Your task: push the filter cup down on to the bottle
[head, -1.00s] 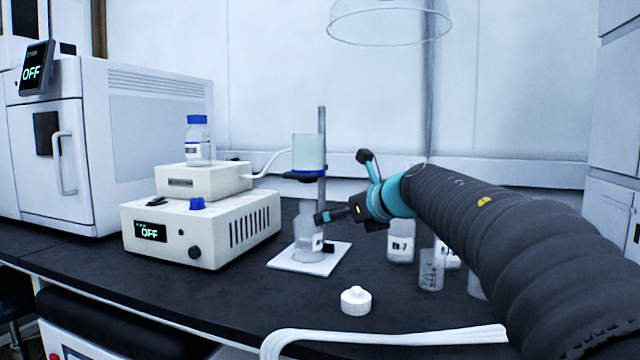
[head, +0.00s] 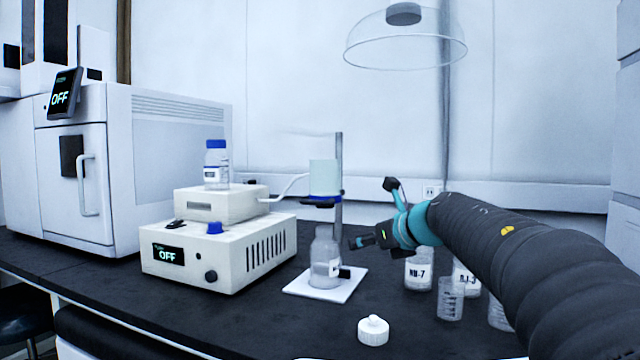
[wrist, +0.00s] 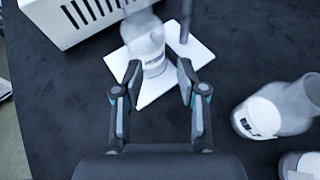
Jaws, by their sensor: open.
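The filter cup (head: 323,177) is pale and translucent, with a dark blue ring or holder at its base. It is held on an upright metal rod (head: 338,165) above the bottle, with a visible gap between them. The clear bottle (head: 325,258) stands upright on a white base plate (head: 299,285) and also shows in the wrist view (wrist: 145,42). My gripper (head: 354,243) is to the right of the bottle, at about its shoulder height and below the cup. In the wrist view its jaws (wrist: 158,78) are apart and empty, with the bottle ahead. The cup is not clear there.
A white pump unit (head: 212,250) with a hose stands left of the stand, with a blue-capped bottle (head: 216,165) on top. A labelled bottle (head: 418,270) and a small beaker (head: 450,298) stand right, under my arm. A white cap (head: 373,330) lies in front.

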